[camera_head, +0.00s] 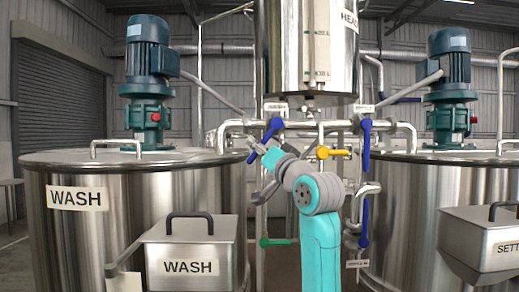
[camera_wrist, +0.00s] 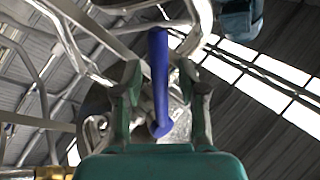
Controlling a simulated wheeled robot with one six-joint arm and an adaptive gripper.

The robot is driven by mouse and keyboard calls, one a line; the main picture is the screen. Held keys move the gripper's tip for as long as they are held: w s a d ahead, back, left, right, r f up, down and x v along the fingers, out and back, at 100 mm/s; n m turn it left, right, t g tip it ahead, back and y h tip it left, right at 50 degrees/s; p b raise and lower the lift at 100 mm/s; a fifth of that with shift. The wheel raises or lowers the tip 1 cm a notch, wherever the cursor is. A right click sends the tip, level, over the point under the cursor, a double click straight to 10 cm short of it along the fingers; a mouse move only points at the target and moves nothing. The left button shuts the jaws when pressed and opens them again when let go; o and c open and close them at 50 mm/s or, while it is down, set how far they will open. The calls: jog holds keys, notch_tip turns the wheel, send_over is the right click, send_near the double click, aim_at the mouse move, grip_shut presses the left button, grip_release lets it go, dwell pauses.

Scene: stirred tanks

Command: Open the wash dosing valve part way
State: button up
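The blue valve lever (camera_head: 266,138) sits on the left branch pipe under the header tank, below a small label (camera_head: 276,107) too small to read surely. It slants down to the left. In the wrist view the blue lever (camera_wrist: 159,75) stands nearly upright between the fingers of my gripper (camera_wrist: 162,95), with a gap on each side. My gripper (camera_head: 260,149) is at the lever's lower end in the head view. It is open around the lever, and I see no clear contact. The steel tank marked WASH (camera_head: 130,210) stands at the left.
A second blue lever (camera_head: 366,136) hangs straight down on the right branch. A yellow lever (camera_head: 335,153) and a green one (camera_head: 275,242) lie between. The header tank (camera_head: 306,45) hangs above. The right tank (camera_head: 420,190) and pipes crowd my arm.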

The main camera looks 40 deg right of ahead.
jog(key=v, duration=1.2)
